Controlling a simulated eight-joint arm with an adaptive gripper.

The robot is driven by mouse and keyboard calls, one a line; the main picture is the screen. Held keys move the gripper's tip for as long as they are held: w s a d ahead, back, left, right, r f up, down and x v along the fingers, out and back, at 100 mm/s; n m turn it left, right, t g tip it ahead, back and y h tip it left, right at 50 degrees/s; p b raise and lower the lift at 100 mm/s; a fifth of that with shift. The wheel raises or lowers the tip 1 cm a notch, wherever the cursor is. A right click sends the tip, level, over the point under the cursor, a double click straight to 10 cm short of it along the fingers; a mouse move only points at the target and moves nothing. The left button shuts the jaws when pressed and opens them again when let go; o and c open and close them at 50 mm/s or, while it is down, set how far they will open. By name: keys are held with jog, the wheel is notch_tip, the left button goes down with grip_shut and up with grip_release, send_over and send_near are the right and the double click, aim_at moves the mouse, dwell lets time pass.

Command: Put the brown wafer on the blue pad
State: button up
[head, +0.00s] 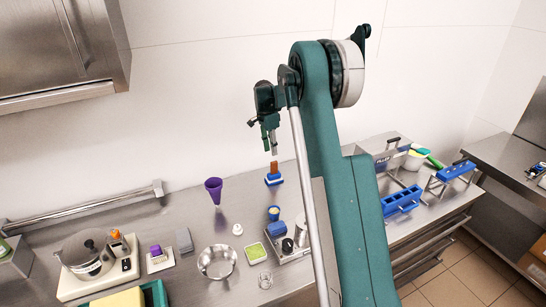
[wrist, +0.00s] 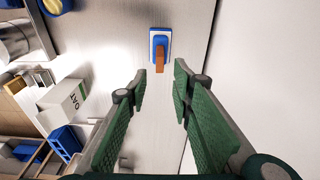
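The brown wafer (head: 274,166) stands upright at the blue pad (head: 274,180), which lies on the steel counter. In the wrist view the brown wafer (wrist: 159,57) projects from the blue pad (wrist: 160,33) towards my gripper, and the pad shows a white rim and blue middle. They appear to touch; the wafer's lower end is hard to make out. My gripper (head: 270,146) is above the wafer, pointing down. In the wrist view my gripper (wrist: 160,84) has its fingers apart, with nothing held between them and the wafer just beyond the tips.
A purple funnel-shaped cup (head: 214,190) stands left of the pad. A steel bowl (head: 217,262), a green-topped tray (head: 255,254) and a blue-capped container (head: 275,226) are nearer the front. A white OAT box (wrist: 68,103) lies left in the wrist view. Counter around the pad is clear.

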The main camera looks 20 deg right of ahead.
jog(key=shift+a+r, duration=0.2)
jog(key=shift+r, duration=1.35)
jog(key=s+a+r+n+t, duration=0.1)
jog(key=s+a+r+n, duration=0.2)
jog(key=s+a+r, duration=0.35)
jog(key=s+a+r+n+t, duration=0.1)
jog(key=s+a+r+n, duration=0.2)
jog(key=s+r, duration=0.6)
jog(key=s+a+r+n+t, duration=0.1)
jog(key=s+a+r+n, duration=0.3)
jog(key=s, duration=0.6)
jog(key=s+a+f+n+t, duration=0.1)
jog(key=s+a+f+n, duration=0.1)
jog(key=s, duration=0.8)
jog(key=s+a+f+n+t+y, duration=0.1)
jog(key=s+a, duration=0.4)
jog(key=s, duration=0.5)
jog(key=s+a+f+n+t, duration=0.2)
jog(key=s+n, duration=0.3)
jog(key=s, duration=0.5)
jog(key=shift+s+a+f, duration=0.35)
jog(key=shift+a+f, duration=0.4)
jog(key=shift+f, duration=0.15)
